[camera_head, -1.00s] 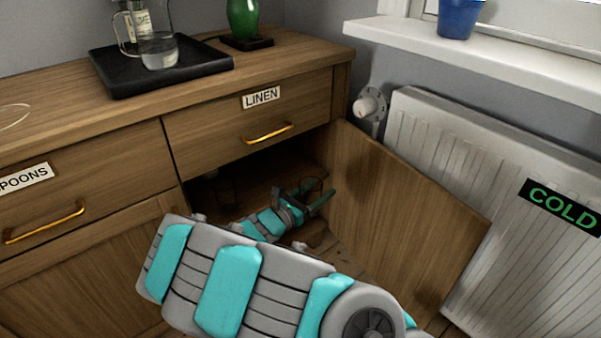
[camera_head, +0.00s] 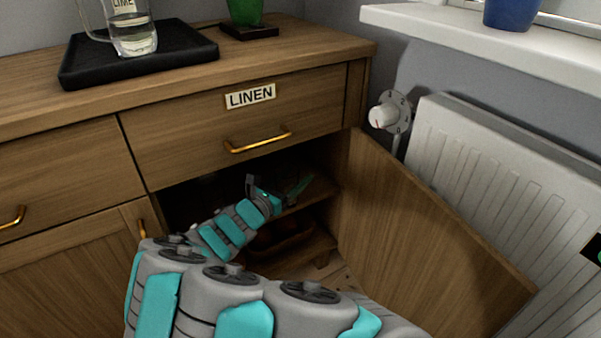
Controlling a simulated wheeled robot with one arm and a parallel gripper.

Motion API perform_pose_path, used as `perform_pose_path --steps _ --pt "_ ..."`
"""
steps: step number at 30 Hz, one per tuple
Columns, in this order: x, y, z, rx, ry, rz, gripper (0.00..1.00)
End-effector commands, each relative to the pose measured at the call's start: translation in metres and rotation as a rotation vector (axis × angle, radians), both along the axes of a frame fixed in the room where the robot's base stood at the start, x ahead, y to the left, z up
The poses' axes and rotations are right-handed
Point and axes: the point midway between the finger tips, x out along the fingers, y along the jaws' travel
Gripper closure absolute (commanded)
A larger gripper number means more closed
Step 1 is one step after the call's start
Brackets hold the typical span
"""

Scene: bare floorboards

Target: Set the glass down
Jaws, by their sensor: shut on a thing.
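My gripper (camera_head: 284,190) reaches into the open cupboard (camera_head: 333,210) under the drawer labelled LINEN, around the level of its inner shelf (camera_head: 316,196). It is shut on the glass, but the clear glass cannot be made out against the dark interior. I cannot tell whether its base touches the shelf. My forearm hides part of the opening.
The cupboard door (camera_head: 430,240) stands open on the right, close to the radiator (camera_head: 500,180). A brownish bowl or basket (camera_head: 290,243) sits lower inside. On top, a black tray (camera_head: 185,55) holds glassware with water (camera_head: 133,38), beside a green vase (camera_head: 245,12).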

Motion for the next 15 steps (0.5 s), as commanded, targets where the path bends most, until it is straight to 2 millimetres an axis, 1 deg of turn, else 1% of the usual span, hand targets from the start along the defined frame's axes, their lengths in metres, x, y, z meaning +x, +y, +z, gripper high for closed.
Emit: perform_pose_path --steps 1,3,9,12,15 --pt "0.011 -0.003 -0.002 0.003 -0.001 -0.004 1.0" --pt "0.025 -0.004 -0.004 0.005 -0.001 -0.003 1.0" --pt "0.065 -0.008 -0.007 0.005 -0.001 -0.002 1.0" --pt "0.077 -0.01 -0.009 0.002 0.002 -0.001 1.0" --pt "0.082 -0.01 -0.008 0.002 0.001 0.0 1.0"
